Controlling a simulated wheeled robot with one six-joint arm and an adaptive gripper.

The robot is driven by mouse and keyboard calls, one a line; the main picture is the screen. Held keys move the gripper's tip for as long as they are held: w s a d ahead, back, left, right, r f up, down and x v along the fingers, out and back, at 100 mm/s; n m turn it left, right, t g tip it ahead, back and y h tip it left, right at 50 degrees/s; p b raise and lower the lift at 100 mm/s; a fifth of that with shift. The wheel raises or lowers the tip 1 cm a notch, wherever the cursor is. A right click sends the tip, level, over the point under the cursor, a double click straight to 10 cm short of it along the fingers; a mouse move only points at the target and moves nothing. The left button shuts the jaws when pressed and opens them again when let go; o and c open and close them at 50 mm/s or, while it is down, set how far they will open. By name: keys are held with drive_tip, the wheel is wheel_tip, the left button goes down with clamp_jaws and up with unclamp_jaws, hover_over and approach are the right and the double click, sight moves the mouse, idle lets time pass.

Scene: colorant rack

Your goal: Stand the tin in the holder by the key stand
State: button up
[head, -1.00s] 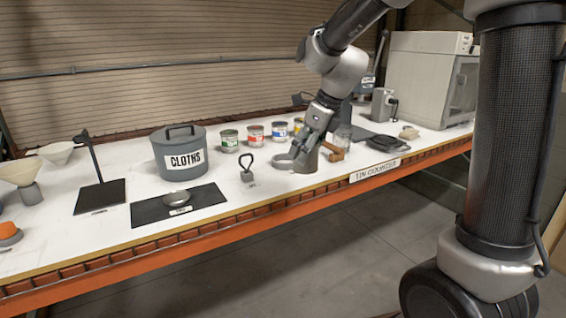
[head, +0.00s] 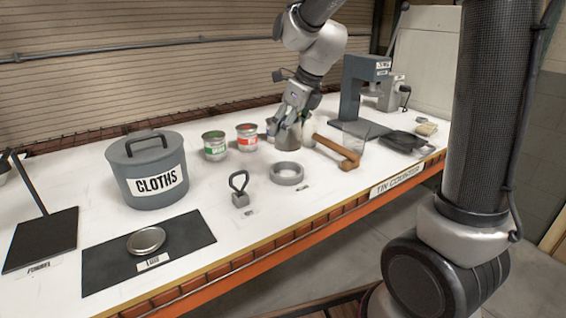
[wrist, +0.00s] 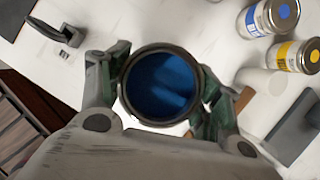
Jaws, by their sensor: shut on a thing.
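My gripper (head: 291,116) is shut on an open grey tin (head: 288,138), with one finger on each side of it. In the wrist view I look down into the tin (wrist: 160,85), which shows dark blue inside. The holder, a low grey ring (head: 287,173), stands empty on the counter. The tin is behind the ring in the head view, clear of it; its height above the counter is hard to tell. The key stand, a small grey block with a dark loop (head: 239,190), is just left of the ring. The holder cannot be made out in the wrist view.
Green-labelled (head: 214,146) and red-labelled (head: 247,137) tins stand behind; blue- (wrist: 268,18) and yellow-labelled (wrist: 293,56) tins are near my gripper. A wooden-handled tool (head: 338,152) lies right of the ring. The cloths bin (head: 148,172) is left. The counter's front edge (head: 222,268) is close.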

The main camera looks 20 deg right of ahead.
wheel_tip(320, 180, down, 10)
drive_tip(key=shift+w+r, duration=0.1)
idle(0.4)
drive_tip(key=o, duration=1.3)
